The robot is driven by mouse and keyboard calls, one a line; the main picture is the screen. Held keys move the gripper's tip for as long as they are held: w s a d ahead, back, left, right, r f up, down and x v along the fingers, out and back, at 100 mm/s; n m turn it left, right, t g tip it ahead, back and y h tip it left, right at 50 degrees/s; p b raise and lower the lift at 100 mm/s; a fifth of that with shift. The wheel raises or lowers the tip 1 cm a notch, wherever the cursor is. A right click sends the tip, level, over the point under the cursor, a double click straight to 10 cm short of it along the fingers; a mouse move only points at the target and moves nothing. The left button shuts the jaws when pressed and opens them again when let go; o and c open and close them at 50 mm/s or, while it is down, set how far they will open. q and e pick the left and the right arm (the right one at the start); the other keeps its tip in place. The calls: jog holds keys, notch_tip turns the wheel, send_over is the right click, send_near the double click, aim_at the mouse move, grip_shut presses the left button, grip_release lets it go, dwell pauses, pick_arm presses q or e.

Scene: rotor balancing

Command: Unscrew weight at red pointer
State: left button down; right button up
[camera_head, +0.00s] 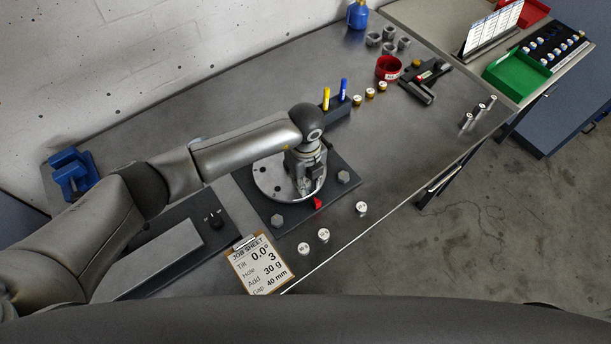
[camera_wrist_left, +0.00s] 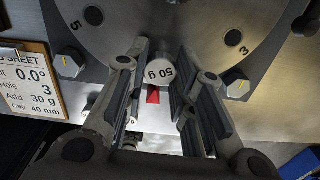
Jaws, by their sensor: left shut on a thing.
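The rotor disc (camera_head: 262,185) is a light grey round plate on a dark base. In the left wrist view, the disc (camera_wrist_left: 205,22) shows dark holes, two numbered 5 and 3. A white-capped weight marked 50 g (camera_wrist_left: 160,73) sits at the disc's near edge, directly above the red pointer (camera_wrist_left: 153,95). The pointer also shows in the head view (camera_head: 318,203). My left gripper (camera_head: 311,191) points down at that edge, its fingers (camera_wrist_left: 163,62) on either side of the weight and shut on it. In the head view the gripper hides this weight. My right gripper is not in view.
Loose white-topped weights (camera_head: 323,235) stand along the front edge. The job sheet (camera_head: 260,263) reads hole 3, add 30 g. Bolts (camera_head: 344,176) stand up from the base. Yellow and blue markers (camera_head: 327,98), a red bowl (camera_head: 389,67) and a green tray (camera_head: 517,70) are farther back.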

pick_arm(q)
jog(key=n+p, duration=0.1)
jog(key=n, duration=0.2)
jog(key=shift+r+n, duration=0.1)
jog(key=shift+n, duration=0.3)
jog(key=n+p, duration=0.2)
jog(key=n, duration=0.1)
jog(key=n+p, duration=0.1)
jog(key=n, duration=0.3)
jog(key=shift+r, duration=0.1)
jog(key=shift+n+p, duration=0.65)
jog(key=shift+n, duration=0.35)
jog(key=shift+f+n, duration=0.2)
jog(key=shift+n, duration=0.1)
jog(key=shift+r+n+p, duration=0.15)
jog(key=shift+n+p, duration=0.15)
jog(key=shift+n, duration=0.1)
jog(key=shift+r+p, duration=0.9)
